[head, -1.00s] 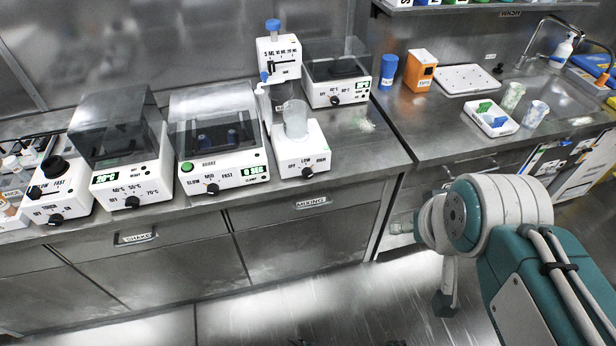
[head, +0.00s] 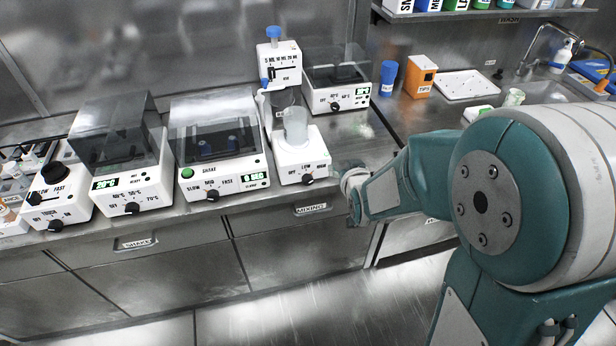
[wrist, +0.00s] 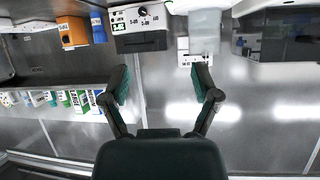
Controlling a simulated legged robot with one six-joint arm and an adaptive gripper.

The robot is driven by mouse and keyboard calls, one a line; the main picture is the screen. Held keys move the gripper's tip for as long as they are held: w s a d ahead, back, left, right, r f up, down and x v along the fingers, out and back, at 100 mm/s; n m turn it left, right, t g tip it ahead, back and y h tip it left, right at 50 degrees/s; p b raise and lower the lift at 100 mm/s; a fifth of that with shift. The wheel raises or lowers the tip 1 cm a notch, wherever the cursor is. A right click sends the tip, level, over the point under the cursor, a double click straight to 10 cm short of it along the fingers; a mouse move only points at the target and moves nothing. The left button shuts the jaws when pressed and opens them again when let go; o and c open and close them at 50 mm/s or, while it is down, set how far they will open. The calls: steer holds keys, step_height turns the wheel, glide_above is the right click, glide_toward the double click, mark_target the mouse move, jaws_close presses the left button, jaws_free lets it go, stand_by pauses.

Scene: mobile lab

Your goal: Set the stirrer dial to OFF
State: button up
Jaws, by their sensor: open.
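The stirrer (head: 298,165) is a white box on the front of the bench, with a clear beaker (head: 295,126) standing on top. Its black dial (head: 308,180) is on the sloped front, under the marks OFF, LOW and HIGH; the pointer is too small to read. In the wrist view, which is upside down, the beaker (wrist: 204,32) hangs at the top and the dial is out of frame. My gripper (wrist: 161,82) is open and empty, its teal-padded fingers spread apart. In the head view my arm's end is right of the stirrer, apart from the dial.
A white dispenser (head: 280,62) with a blue cap stands behind the stirrer. A shaker (head: 219,165) is close on its left, and a heater block (head: 336,98) is behind right. An orange tips box (head: 420,77) and blue cup (head: 388,78) stand farther right. The bench's front edge is clear.

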steer(key=w+a+f+t+y, duration=0.15)
steer(key=a+f, duration=0.25)
steer(key=f, duration=0.4)
steer(key=n+t+y, duration=0.1)
steer(key=t+y, duration=0.1)
steer(key=t, duration=0.2)
glide_toward(309, 183)
steer(key=shift+g+h, duration=0.25)
steer(key=x, duration=1.1)
steer(key=shift+a+r, duration=0.15)
steer(key=shift+r, duration=0.15)
steer(key=shift+s, duration=0.1)
jaws_close()
